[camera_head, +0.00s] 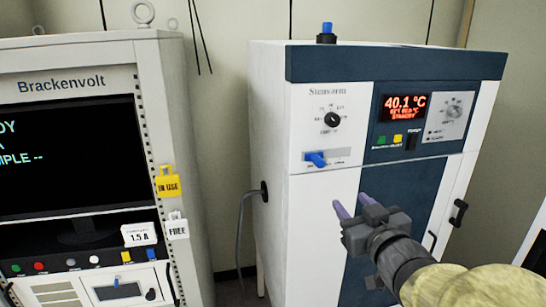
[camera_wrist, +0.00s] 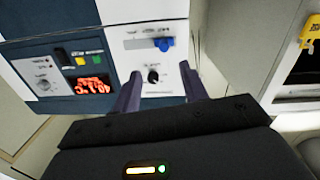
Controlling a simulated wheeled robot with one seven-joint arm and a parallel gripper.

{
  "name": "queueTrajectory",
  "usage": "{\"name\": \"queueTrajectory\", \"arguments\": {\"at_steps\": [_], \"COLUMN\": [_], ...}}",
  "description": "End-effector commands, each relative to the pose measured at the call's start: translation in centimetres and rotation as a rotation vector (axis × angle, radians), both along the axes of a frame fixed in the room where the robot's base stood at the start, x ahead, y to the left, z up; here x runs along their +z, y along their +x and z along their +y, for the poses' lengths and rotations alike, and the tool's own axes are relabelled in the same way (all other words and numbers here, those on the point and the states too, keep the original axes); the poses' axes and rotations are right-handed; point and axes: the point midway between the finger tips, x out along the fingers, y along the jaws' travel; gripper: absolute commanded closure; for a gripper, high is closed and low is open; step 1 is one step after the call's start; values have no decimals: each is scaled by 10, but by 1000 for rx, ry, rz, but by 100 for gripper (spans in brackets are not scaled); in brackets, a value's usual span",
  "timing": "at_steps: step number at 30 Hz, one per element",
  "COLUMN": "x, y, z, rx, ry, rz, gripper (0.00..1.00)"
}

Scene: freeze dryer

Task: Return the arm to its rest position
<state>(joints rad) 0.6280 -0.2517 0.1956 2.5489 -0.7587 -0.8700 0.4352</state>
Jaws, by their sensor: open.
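My gripper (camera_head: 353,207) is in front of the freeze dryer (camera_head: 310,215), at the height of its upper door, with its fingers pointing up and left. The fingers are apart with nothing between them. In the wrist view my gripper (camera_wrist: 160,85) also shows open and empty, with the dryer's panel beyond it. The panel has a black knob (camera_head: 332,120), a blue slide handle (camera_head: 316,159) and a red display (camera_head: 405,107) reading 40.1 °C. My arm (camera_head: 470,285) reaches in from the lower right.
A Brackenvolt cabinet (camera_head: 80,57) with a dark screen stands at the left. A yellow IN USE tag (camera_head: 167,184) and a white FREE tag (camera_head: 178,226) hang on its side. A grey hose (camera_head: 241,225) runs down from the dryer's side. A gap lies between the two machines.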

Motion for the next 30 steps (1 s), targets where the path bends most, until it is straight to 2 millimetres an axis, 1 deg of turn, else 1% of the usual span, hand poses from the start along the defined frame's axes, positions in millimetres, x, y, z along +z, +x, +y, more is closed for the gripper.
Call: {"name": "queueTrajectory", "arguments": {"at_steps": [2, 5, 7, 10, 12, 14, 15, 17, 19, 21, 24, 27, 30], "x": [-16, -46, -72, -110, -136, -158, -172, -191, -212, -229, -242, -247, -248], "y": [5, 10, 10, 4, -3, -12, -20, -33, -51, -69, -89, -99, -101], "z": [-4, -11, -13, -13, -9, -4, 1, 9, 20, 32, 45, 51, 52], "rx": [-37, -105, -149, -197, -221, -234, -239, -241, -236, -225, -206, -197, -195], "ry": [10, 21, 29, 37, 42, 44, 44, 44, 44, 44, 44, 45, 45], "rz": [61, 182, 285, 447, 567, 674, 748, 860, 993, 1113, 1237, 1296, 1306], "gripper": [57, 57, 57, 57, 57, 57, 57, 57, 57, 57, 57, 57, 57]}}
